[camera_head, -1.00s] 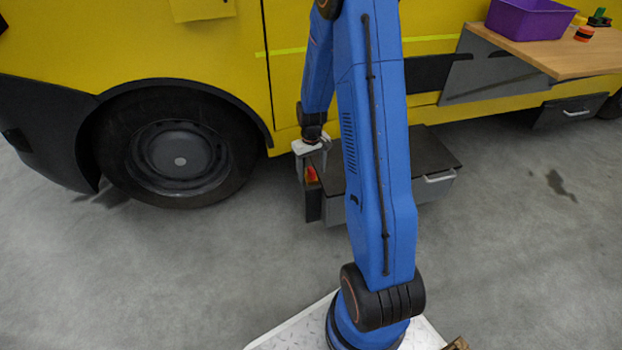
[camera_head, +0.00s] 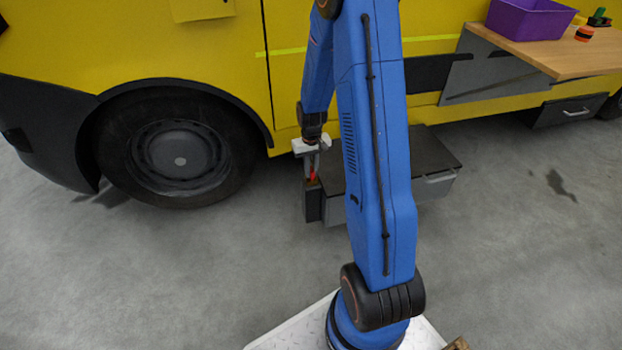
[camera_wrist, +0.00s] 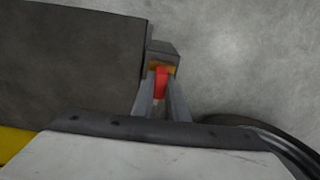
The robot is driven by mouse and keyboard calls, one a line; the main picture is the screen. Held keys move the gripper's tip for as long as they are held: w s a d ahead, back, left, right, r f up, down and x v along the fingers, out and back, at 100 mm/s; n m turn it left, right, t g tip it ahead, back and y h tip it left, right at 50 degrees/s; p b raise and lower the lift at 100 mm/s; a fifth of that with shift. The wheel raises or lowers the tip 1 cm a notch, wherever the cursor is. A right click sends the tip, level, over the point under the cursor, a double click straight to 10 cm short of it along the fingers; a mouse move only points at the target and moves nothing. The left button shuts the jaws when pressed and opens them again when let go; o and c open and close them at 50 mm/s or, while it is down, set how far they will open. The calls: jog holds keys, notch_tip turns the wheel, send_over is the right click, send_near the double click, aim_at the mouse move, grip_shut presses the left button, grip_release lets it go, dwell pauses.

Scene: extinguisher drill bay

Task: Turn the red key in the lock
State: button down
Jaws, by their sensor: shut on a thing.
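The red key (camera_wrist: 161,82) stands in the lock (camera_wrist: 162,50), a small dark grey block with a brass-coloured face, in the wrist view. My gripper (camera_wrist: 161,92) is shut on the red key, with one finger on each side of it. In the head view my gripper (camera_head: 312,170) points down at the key (camera_head: 313,176), of which a small red part shows. The lock (camera_head: 313,204) is the dark block below, at the left end of a grey box. The key's tip is hidden in the lock.
The grey box (camera_head: 430,155) with a dark top and a handle stands beside the yellow truck (camera_head: 240,50). A wheel (camera_head: 180,150) is to its left. A wooden shelf (camera_head: 530,58) holds a purple bin (camera_head: 528,20). The grey floor (camera_head: 230,260) in front is clear.

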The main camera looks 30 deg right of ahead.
jog(key=m, duration=0.6)
jog(key=shift+m, duration=1.3)
